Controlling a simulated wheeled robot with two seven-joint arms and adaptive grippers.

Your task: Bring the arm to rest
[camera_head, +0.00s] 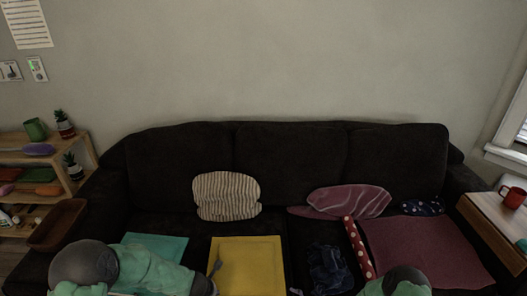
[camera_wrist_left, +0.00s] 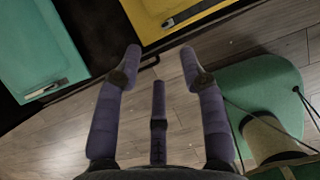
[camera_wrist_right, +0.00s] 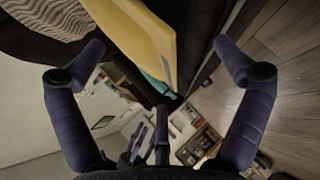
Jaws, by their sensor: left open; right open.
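My left gripper (camera_wrist_left: 160,56) is open and empty in the left wrist view, its purple fingers apart above the wooden floor (camera_wrist_left: 170,80). My right gripper (camera_wrist_right: 158,47) is open in the right wrist view, its fingers wide apart, with a yellow sheet (camera_wrist_right: 147,40) beyond the gap between them. I cannot tell how far that sheet is from the fingers.
A dark sofa (camera_head: 290,165) spans the head view, holding a striped cushion (camera_head: 227,195), a teal sheet (camera_head: 155,243), a yellow mat (camera_head: 250,262), dark blue cloth (camera_head: 328,268) and a maroon cloth (camera_head: 425,245). A shelf (camera_head: 85,150) stands left; a side table (camera_head: 490,218) with a red mug (camera_head: 513,198) stands right.

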